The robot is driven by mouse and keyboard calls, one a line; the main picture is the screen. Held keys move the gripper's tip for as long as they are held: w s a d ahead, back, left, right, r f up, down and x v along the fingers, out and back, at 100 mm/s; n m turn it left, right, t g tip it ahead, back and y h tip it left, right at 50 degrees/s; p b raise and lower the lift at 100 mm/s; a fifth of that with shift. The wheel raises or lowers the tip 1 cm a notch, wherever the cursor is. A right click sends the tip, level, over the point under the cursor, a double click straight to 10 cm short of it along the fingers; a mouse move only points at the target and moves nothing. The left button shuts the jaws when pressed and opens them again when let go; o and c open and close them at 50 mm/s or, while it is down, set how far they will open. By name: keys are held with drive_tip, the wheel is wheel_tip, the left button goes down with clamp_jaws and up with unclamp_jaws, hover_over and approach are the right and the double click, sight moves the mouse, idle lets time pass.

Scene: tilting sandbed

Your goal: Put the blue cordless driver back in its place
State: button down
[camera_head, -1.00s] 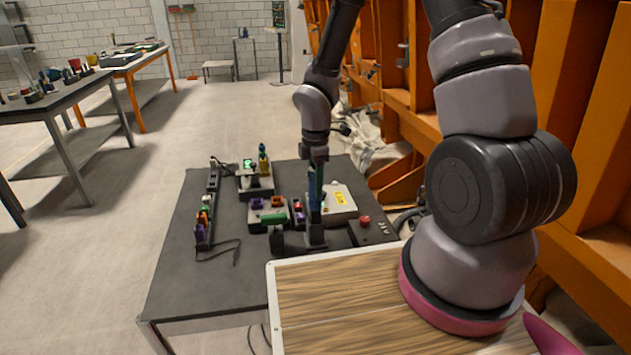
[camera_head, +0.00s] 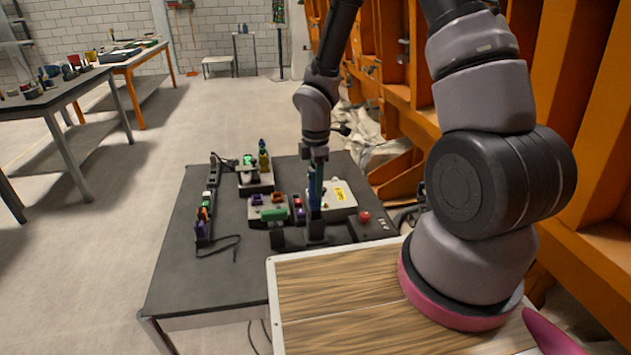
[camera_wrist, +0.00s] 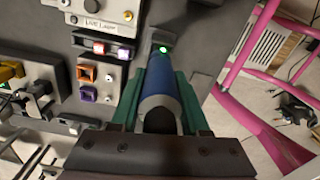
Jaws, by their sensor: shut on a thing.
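The blue cordless driver (camera_wrist: 160,82) is between the green fingers of my gripper (camera_wrist: 160,100) in the wrist view. My gripper is shut on it. In the head view my gripper (camera_head: 315,187) points down over the front right of the dark table (camera_head: 200,280), and the driver shows only as a narrow blue strip. A black dock (camera_head: 316,234) stands directly below the gripper. In the wrist view, a dark block with a lit green lamp (camera_wrist: 163,49) lies just past the driver's far end. The driver's lower end is hidden, so I cannot tell whether it touches the dock.
A pale box with a yellow label (camera_head: 342,202) and a red button (camera_head: 364,216) are close on the right. A grey block with coloured parts (camera_head: 268,214) is close on the left. A row of coloured items (camera_head: 205,210) stands farther left. The table's front left is mostly clear.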

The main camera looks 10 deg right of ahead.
drive_tip(key=shift+f, duration=1.4)
drive_tip(key=shift+c, duration=1.6)
unclamp_jaws()
drive_tip(key=shift+o, duration=0.3)
drive_tip(key=shift+o, duration=1.3)
drive_tip(key=shift+r, duration=0.15)
drive_tip(key=shift+r, duration=3.9)
